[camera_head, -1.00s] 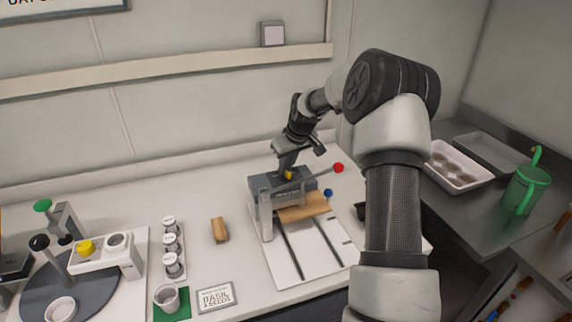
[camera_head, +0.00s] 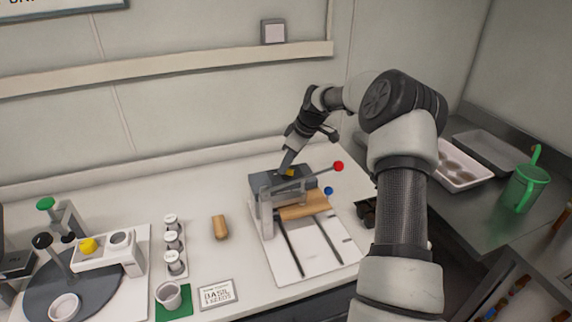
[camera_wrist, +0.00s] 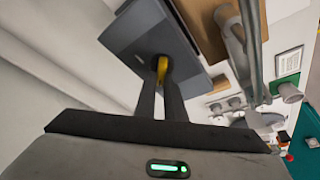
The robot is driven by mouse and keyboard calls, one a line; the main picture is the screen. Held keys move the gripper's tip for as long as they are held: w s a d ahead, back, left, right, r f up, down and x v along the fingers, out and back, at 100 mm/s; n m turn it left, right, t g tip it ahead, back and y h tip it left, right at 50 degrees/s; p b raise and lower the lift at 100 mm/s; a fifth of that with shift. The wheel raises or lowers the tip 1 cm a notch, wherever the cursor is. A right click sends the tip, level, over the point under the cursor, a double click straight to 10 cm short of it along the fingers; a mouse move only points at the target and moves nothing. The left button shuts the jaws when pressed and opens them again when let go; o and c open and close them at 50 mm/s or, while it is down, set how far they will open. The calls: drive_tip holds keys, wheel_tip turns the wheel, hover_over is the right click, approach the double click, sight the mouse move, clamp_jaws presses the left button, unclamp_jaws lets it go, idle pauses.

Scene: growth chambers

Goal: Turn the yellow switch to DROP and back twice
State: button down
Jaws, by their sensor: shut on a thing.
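The yellow switch (camera_head: 290,172) sits on top of a dark grey box (camera_head: 262,182) at the back of a white-based device. My gripper (camera_head: 286,168) reaches down to it from above. In the wrist view my gripper (camera_wrist: 162,84) has its two fingers on either side of the yellow switch (camera_wrist: 162,68), shut on it. The fingers hide part of the switch. Markings on the dark box (camera_wrist: 140,42) are too small to read, so I cannot tell which position the switch is in.
A lever with a red knob (camera_head: 338,166) slants up beside my gripper. A blue knob (camera_head: 328,191) and a wooden block (camera_head: 303,206) are in front of the box. Several white jars (camera_head: 172,241) and a loose wooden block (camera_head: 220,227) stand to the left.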

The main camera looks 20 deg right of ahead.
idle(0.3)
drive_tip(key=c, duration=1.8)
unclamp_jaws()
drive_tip(key=shift+c, duration=0.2)
drive_tip(key=v, duration=1.7)
drive_tip(key=shift+r+b, duration=0.2)
drive_tip(key=shift+b, duration=0.15)
